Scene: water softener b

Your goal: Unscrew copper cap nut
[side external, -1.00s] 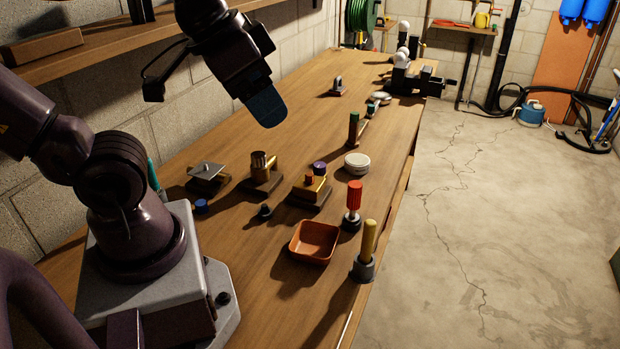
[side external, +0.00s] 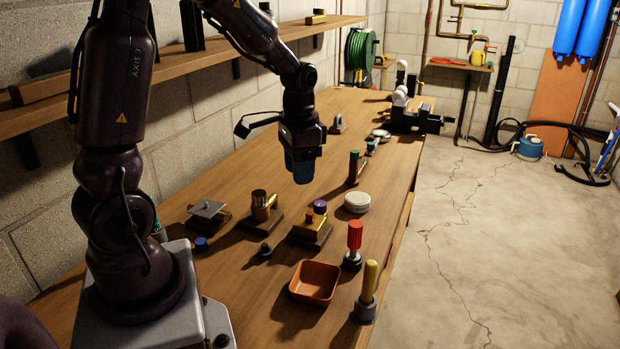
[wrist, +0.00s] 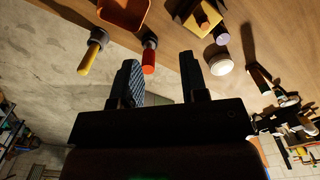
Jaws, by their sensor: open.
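A small copper-orange cap (side external: 310,216), which looks like the copper cap nut, sits on a brass fitting (side external: 318,228) on a dark base on the bench. A purple cap (side external: 320,207) stands beside it on the same fitting. In the wrist view the copper cap (wrist: 204,22) and brass fitting (wrist: 191,17) are near the top edge. My gripper (side external: 302,178) is high above the bench, beyond the fitting and apart from it. Its two fingers (wrist: 159,62) are spread with nothing between them in the wrist view.
Another brass fitting (side external: 262,207) and a square-plated one (side external: 207,211) stand left. A shelf (side external: 180,66) runs along the wall.

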